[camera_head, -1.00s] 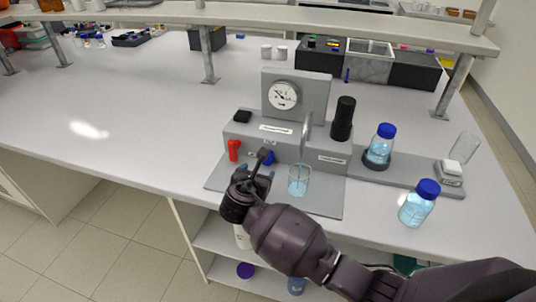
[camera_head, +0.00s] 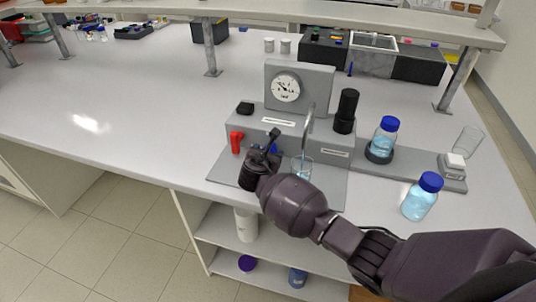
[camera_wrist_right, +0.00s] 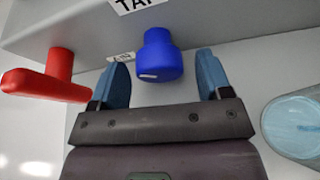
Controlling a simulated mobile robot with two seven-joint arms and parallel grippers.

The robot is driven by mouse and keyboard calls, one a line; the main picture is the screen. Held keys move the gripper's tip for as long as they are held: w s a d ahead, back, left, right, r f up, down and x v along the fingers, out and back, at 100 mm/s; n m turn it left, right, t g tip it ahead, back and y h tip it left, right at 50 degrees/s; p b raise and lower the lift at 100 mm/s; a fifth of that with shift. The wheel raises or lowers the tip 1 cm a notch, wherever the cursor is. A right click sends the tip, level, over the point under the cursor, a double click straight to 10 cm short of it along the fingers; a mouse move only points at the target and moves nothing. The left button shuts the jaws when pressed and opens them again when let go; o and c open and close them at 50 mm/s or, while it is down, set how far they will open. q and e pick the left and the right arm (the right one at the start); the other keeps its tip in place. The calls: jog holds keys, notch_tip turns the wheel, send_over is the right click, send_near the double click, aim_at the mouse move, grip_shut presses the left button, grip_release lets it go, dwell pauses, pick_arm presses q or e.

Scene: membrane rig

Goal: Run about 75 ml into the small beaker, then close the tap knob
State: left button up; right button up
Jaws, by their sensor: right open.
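The blue tap knob (camera_wrist_right: 158,58) sits on the grey rig's front, its white mark near the bottom of its face. My right gripper (camera_wrist_right: 160,75) is open, one blue finger on each side of the knob, with visible gaps. In the head view the gripper (camera_head: 262,155) hides most of the knob. The small beaker (camera_head: 305,163) stands under the curved metal spout (camera_head: 309,122), partly hidden by my arm. The beaker also shows in the right wrist view (camera_wrist_right: 297,125) with pale blue liquid in it. Its level cannot be read. My left gripper is out of view.
A red lever (camera_head: 236,142) sits left of the knob. A dial gauge (camera_head: 285,88) and a black cylinder (camera_head: 346,111) stand on the rig. Blue-capped bottles stand at right, one in a holder (camera_head: 383,139), one on the bench (camera_head: 422,196). The bench at left is clear.

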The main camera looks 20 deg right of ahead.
jog(key=c, duration=0.9)
jog(key=shift+r+p, duration=0.15)
jog(key=shift+p, duration=0.35)
jog(key=shift+n+p, duration=0.3)
jog(key=shift+p, duration=0.35)
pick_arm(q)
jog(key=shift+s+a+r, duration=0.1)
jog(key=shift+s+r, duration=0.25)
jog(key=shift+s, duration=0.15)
pick_arm(e)
jog(key=shift+n+g+h, duration=0.3)
jog(key=shift+n+h, duration=0.2)
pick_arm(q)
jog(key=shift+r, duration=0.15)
pick_arm(e)
jog(key=o, duration=0.9)
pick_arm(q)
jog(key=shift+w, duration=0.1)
pick_arm(e)
jog(key=v, duration=1)
jog(key=shift+s+a+r, duration=0.1)
jog(key=shift+s+a, duration=0.1)
jog(key=shift+s, duration=0.05)
